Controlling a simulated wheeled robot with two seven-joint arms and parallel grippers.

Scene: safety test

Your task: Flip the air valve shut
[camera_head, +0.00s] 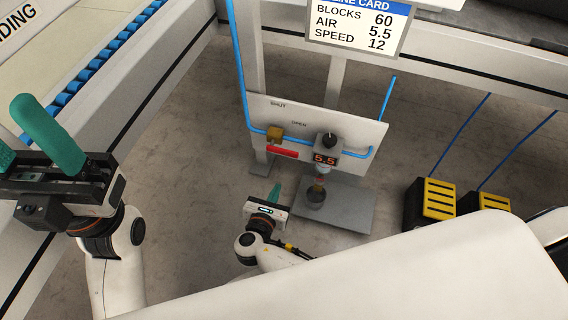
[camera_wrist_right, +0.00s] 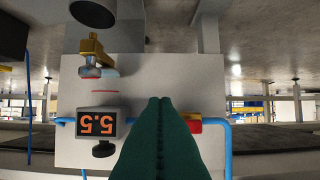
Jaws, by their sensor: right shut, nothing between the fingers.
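The air valve is a brass body (camera_head: 275,133) on the blue pipe, fixed to a light grey panel (camera_head: 350,130). Its red handle (camera_head: 283,152) lies roughly level, pointing right, below the printed words SHUT and OPEN. My right gripper (camera_head: 275,189) is shut and empty, below and in front of the handle. In the right wrist view its green fingertips (camera_wrist_right: 161,100) are together and overlap the panel. The red handle (camera_wrist_right: 190,127) shows just right of them, partly hidden; contact cannot be told. My left gripper (camera_head: 12,125) is open and empty at far left.
A display reading 5.5 (camera_head: 325,158) with a black knob sits right of the valve. A grey base plate (camera_head: 350,205) lies below it. Yellow-and-black units (camera_head: 438,199) stand right. A line card (camera_head: 358,28) hangs above. A conveyor runs at upper left.

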